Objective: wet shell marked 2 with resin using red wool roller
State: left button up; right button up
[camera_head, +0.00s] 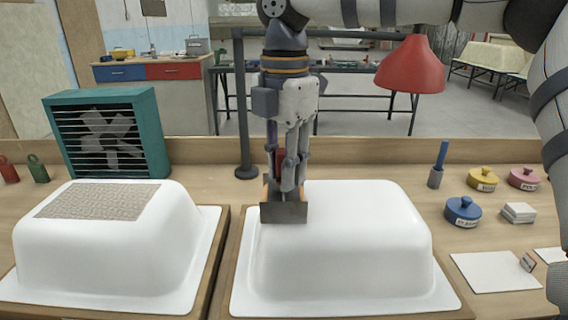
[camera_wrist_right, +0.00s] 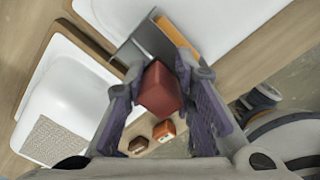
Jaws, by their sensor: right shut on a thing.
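My right gripper (camera_head: 287,180) hangs over the back left part of the right white shell (camera_head: 345,235). It is shut on a tool with a red block handle (camera_wrist_right: 161,88), a flat grey metal plate (camera_head: 284,212) and an orange strip. The plate is at the shell's top; I cannot tell whether it touches. The left white shell (camera_head: 110,255) has a woven mat patch (camera_head: 98,201) on top. I can read no number on either shell. No wool roller shows clearly. My left gripper is not in view.
A teal fan (camera_head: 108,135) stands behind the left shell. A red lamp (camera_head: 411,65) hangs at the back right. Blue (camera_head: 463,211), yellow (camera_head: 482,180) and pink (camera_head: 524,178) lidded pots and a white sheet (camera_head: 493,272) are at the right.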

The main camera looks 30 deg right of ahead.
jog(key=shift+d, duration=0.1)
